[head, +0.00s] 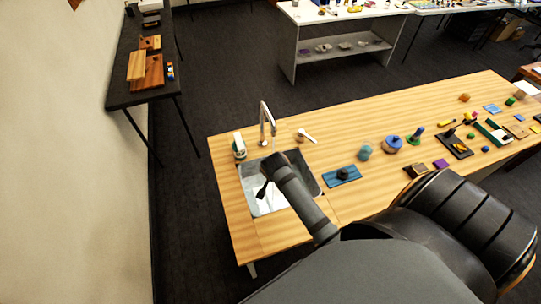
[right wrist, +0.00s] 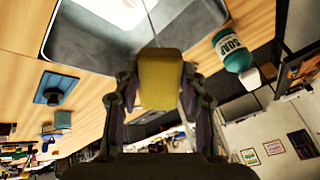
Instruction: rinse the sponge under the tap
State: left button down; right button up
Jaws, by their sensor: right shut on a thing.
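A yellow sponge (right wrist: 160,82) is held between the two fingers of my right gripper (right wrist: 160,90) in the right wrist view. In the head view my right arm reaches over the metal sink (head: 249,177), with the gripper (head: 262,191) small and dark above the basin. The sponge cannot be made out there. The silver tap (head: 268,122) rises behind the sink, its spout near my wrist. The sink (right wrist: 100,48) also fills the upper part of the right wrist view. I cannot tell whether the sponge touches the basin. My left gripper is not in view.
A soap bottle (head: 239,146) stands just left of the tap; it also shows in the right wrist view (right wrist: 230,52). A blue tray (head: 342,177) with a dark piece lies right of the sink. Jars and several small items crowd the table (head: 300,227) farther right.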

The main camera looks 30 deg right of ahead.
jog(key=s+a+r, duration=0.2)
jog(key=s+r, duration=0.2)
jog(key=shift+s+a, duration=0.2)
jog(key=shift+r, duration=0.1)
jog(key=g+y, duration=0.1)
jog(key=r+g+y, duration=0.1)
jog(key=g, duration=0.1)
jog(key=r+g, duration=0.1)
jog(key=g, duration=0.1)
jog(key=shift+s+y, duration=0.1)
jog(key=shift+y, duration=0.3)
jog(key=shift+f, duration=0.1)
notch_tip(320, 180, down, 13)
jog(key=b, duration=1.3)
